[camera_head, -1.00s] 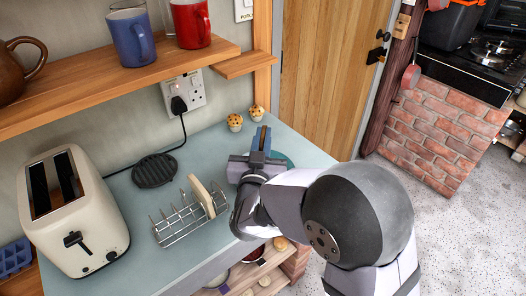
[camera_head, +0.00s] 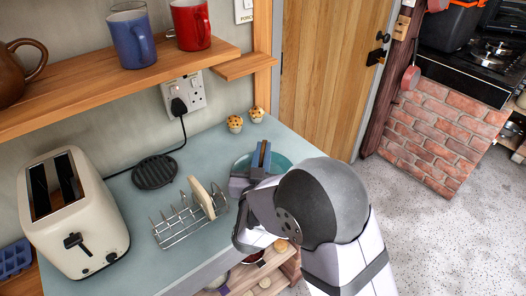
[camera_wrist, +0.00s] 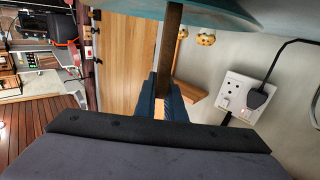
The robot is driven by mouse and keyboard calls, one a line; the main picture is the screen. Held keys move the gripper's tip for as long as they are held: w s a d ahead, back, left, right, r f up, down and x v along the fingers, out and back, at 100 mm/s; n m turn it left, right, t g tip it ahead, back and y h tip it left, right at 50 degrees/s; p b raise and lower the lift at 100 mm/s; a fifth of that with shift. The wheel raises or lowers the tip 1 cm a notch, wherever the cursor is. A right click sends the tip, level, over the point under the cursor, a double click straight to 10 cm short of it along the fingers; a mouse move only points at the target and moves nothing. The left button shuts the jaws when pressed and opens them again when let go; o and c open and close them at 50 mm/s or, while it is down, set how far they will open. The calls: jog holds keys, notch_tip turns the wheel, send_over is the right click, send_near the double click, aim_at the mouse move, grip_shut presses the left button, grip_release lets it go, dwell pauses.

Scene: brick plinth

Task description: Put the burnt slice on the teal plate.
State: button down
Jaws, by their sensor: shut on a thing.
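My gripper (camera_head: 259,158) has blue fingers and is shut on a thin, dark brown slice, the burnt slice (camera_wrist: 173,45). In the head view only a narrow brown edge of the slice shows between the fingers. The slice is held on edge over the teal plate (camera_head: 282,161), which lies behind and around the fingers on the counter. The wrist view shows the plate (camera_wrist: 235,12) at the top, with the slice's end against it in the picture. I cannot tell whether they touch. My arm hides the plate's front part.
A wire toast rack (camera_head: 178,224) with a pale slice (camera_head: 202,197) stands left of my gripper. A cream toaster (camera_head: 72,210), a black round trivet (camera_head: 155,172) and two muffins (camera_head: 235,124) are on the counter. A wooden shelf (camera_head: 120,80) with mugs hangs above.

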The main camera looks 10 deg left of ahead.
jog(key=shift+f, duration=0.2)
jog(key=c, duration=1.8)
grip_release()
jog(key=shift+c, duration=0.2)
jog(key=shift+r, duration=0.1)
jog(key=shift+r, duration=0.15)
jog(key=s+b, duration=0.2)
jog(key=s, duration=1)
jog(key=shift+w, duration=0.1)
